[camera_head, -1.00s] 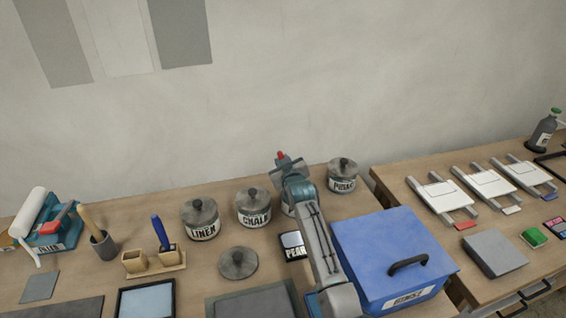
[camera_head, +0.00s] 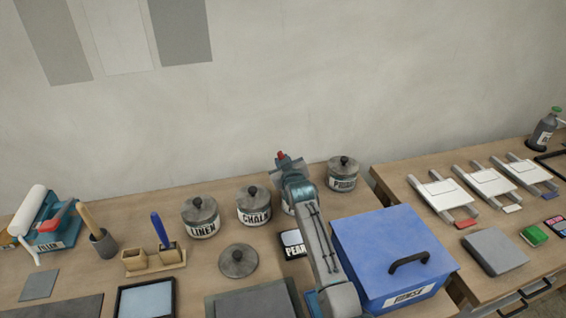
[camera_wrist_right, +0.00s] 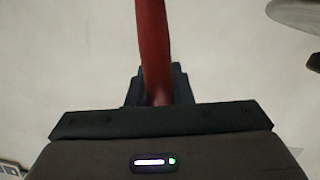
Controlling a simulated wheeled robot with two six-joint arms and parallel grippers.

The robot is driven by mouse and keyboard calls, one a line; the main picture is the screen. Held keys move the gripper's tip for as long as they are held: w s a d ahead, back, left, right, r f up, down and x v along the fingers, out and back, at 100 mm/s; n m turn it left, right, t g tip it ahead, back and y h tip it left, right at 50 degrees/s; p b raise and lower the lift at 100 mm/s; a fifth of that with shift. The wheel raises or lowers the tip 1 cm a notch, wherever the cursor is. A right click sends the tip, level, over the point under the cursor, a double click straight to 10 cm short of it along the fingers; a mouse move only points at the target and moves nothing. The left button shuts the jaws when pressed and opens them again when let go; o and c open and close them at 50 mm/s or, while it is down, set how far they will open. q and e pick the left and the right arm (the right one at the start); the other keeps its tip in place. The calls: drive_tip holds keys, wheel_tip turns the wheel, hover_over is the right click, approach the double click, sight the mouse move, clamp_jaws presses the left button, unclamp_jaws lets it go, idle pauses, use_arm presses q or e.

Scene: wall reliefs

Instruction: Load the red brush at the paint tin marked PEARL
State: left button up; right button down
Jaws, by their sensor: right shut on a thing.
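My right gripper (camera_head: 285,161) is above the back of the table and is shut on the red brush, whose red end (camera_head: 280,154) shows at the jaws. In the right wrist view the red handle (camera_wrist_right: 153,45) rises from between the jaws (camera_wrist_right: 157,92); its bristles are hidden. A tin (camera_head: 288,208) behind my right arm shows only a sliver, and its marking is hidden. A card or pad whose visible letters read PEAR (camera_head: 294,243) lies in front of it, partly covered by my arm. My left gripper is not in view.
Lidded tins LINEN (camera_head: 202,229) and CHALK (camera_head: 254,216) stand left of my arm, and another lidded tin (camera_head: 343,183) stands right. A loose lid (camera_head: 238,261) lies on the table. A blue RINSE box (camera_head: 395,255) is close right of my arm. A blue-handled brush (camera_head: 160,230) stands left.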

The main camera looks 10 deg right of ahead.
wheel_tip(320, 180, up, 7)
drive_tip(key=p, duration=0.6)
idle(0.3)
idle(0.6)
